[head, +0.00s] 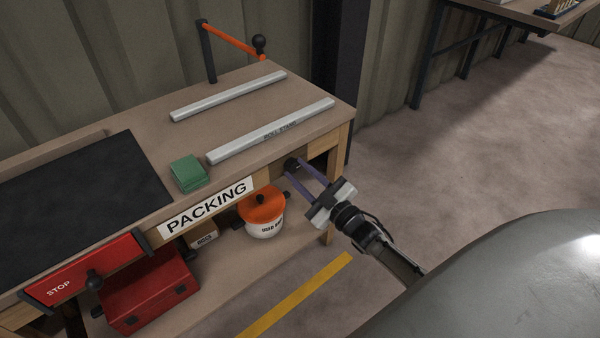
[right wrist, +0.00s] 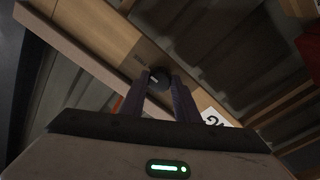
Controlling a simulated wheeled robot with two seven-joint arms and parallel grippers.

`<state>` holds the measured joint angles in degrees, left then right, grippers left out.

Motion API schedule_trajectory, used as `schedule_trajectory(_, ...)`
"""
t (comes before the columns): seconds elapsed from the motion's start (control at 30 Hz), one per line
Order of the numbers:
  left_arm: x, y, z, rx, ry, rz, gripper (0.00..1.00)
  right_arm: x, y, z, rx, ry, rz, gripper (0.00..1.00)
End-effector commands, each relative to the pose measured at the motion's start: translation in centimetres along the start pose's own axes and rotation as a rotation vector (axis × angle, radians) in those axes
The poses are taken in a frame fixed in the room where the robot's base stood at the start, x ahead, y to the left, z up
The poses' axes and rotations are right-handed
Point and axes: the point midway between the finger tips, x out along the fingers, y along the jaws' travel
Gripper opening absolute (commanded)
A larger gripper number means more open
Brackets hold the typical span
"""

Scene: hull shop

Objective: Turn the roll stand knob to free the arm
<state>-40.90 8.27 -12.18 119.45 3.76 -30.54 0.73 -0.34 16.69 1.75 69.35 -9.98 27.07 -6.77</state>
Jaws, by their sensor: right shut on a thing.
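The roll stand is the pair of pale grey bars on the bench top: a near bar (head: 270,132) with lettering and a far bar (head: 228,97). A dark round knob (head: 291,164) sits on the bench's front edge below the near bar. It also shows in the right wrist view (right wrist: 159,79) with a light mark on its face. My right gripper (head: 299,167) is shut on the knob, a purple finger on each side. An orange arm (head: 233,40) with a black ball end reaches from a dark post at the bench's back. My left gripper is not in view.
A green block (head: 187,174) and a dark mat (head: 80,190) lie on the bench (head: 150,130). A red STOP panel (head: 85,268) is at the front left. A red toolbox (head: 150,292) and an orange-lidded pot (head: 262,212) stand below. The floor to the right is clear.

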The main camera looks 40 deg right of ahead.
Motion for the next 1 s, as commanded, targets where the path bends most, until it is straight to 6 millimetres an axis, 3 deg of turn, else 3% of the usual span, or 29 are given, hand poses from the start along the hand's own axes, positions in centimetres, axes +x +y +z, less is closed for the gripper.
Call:
schedule_trajectory(0.07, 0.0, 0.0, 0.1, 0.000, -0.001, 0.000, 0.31, 0.0, 0.0, 0.0, 0.003, -0.001, 0.000, 0.06)
schedule_trajectory(0.1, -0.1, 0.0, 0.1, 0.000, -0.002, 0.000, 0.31, 0.0, 0.0, 0.0, 0.003, -0.001, 0.000, 0.35)
schedule_trajectory(0.2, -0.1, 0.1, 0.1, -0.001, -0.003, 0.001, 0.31, 0.0, 0.0, 0.0, 0.002, -0.001, 0.000, 0.47)
schedule_trajectory(0.57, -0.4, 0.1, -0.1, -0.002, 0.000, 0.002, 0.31, -0.7, 0.0, 0.0, 0.001, -0.001, -0.001, 0.47)
schedule_trajectory(1.0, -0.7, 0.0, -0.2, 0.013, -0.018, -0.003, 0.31, -8.6, 0.0, 0.0, 0.001, -0.003, -0.001, 0.47)
